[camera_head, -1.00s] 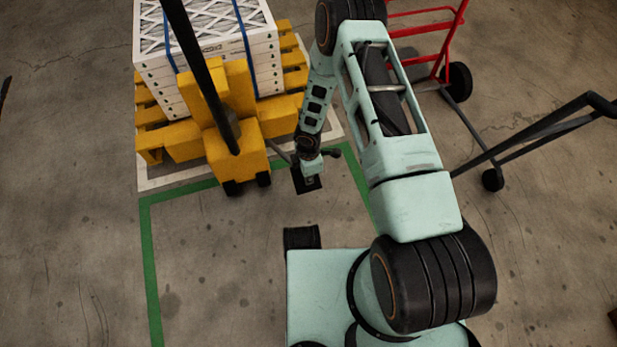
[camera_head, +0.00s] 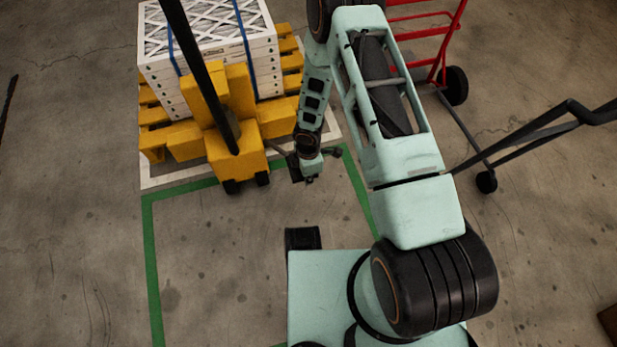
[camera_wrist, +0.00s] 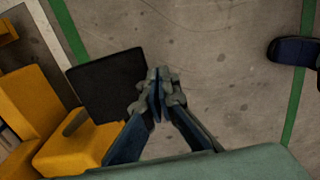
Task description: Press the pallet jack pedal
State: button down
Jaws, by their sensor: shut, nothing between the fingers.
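The yellow pallet jack (camera_head: 237,155) stands at upper left in the head view, its black handle rising toward the camera. Its yellow body (camera_wrist: 78,148) is at lower left in the wrist view. A dark bar joins it to a flat black square pedal (camera_wrist: 100,82). In the head view the pedal (camera_head: 294,168) shows only as a narrow dark shape, partly hidden by my wrist. My gripper (camera_wrist: 158,80) is shut and empty, its tips overlapping the pedal's right edge. I cannot tell whether they touch it. In the head view my gripper (camera_head: 309,179) points down beside the jack.
A yellow pallet (camera_head: 172,142) carries white boxed filters (camera_head: 210,60) with blue straps. A red hand truck (camera_head: 437,60) and a dark-handled cart (camera_head: 530,130) stand to the right. Green floor tape (camera_head: 152,250) outlines a bay. The floor at left is clear.

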notch_tip(320, 180, up, 6)
jog(key=s+p, duration=0.1)
jog(key=s, duration=0.1)
jog(key=shift+s+d, duration=0.3)
jog(key=shift+s, duration=0.05)
dwell(0.9)
